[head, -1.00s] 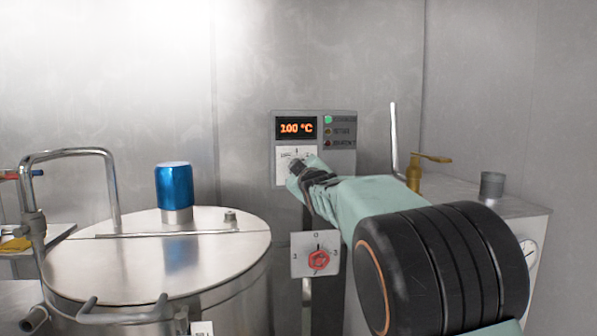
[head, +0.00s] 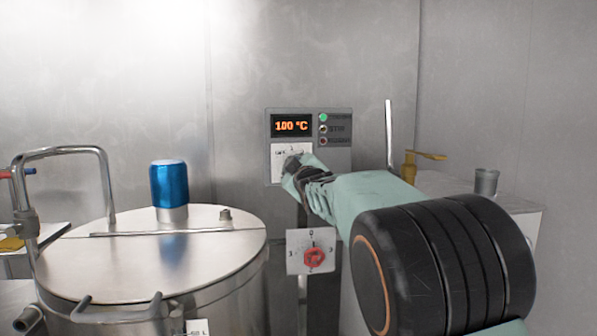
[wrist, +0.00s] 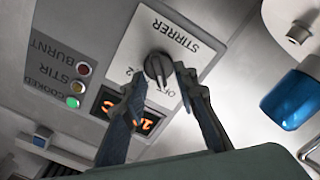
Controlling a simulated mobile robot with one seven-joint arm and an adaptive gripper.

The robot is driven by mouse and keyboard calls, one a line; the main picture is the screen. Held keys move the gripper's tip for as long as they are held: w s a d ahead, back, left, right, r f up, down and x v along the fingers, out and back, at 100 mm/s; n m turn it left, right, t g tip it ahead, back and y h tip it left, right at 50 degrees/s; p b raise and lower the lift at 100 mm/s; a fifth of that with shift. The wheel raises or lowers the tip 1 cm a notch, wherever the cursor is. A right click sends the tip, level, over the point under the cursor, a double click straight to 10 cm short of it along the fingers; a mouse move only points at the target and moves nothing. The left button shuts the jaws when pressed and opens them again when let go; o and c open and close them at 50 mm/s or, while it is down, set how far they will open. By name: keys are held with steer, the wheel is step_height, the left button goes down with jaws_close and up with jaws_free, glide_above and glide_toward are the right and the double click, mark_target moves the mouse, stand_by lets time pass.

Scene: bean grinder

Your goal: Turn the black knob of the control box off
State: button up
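The control box (head: 343,165) is a grey panel on the wall post with an orange 100 °C display. Its white stirrer plate (wrist: 145,32) carries the black knob (wrist: 156,66), seen upside down in the wrist view. My gripper (wrist: 160,77) is open, with one finger on each side of the knob. Small gaps seem to show between fingers and knob; I cannot tell whether either touches. In the head view my gripper (head: 293,168) covers the knob and much of the plate. The exact knob setting is unclear.
A red knob (head: 314,257) on a white plate is below the control box. A steel vat (head: 150,260) with a blue motor (head: 169,184) stands left. A steel cabinet (head: 470,192) with a brass valve (head: 409,166) is at right.

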steer(key=v, duration=1.1)
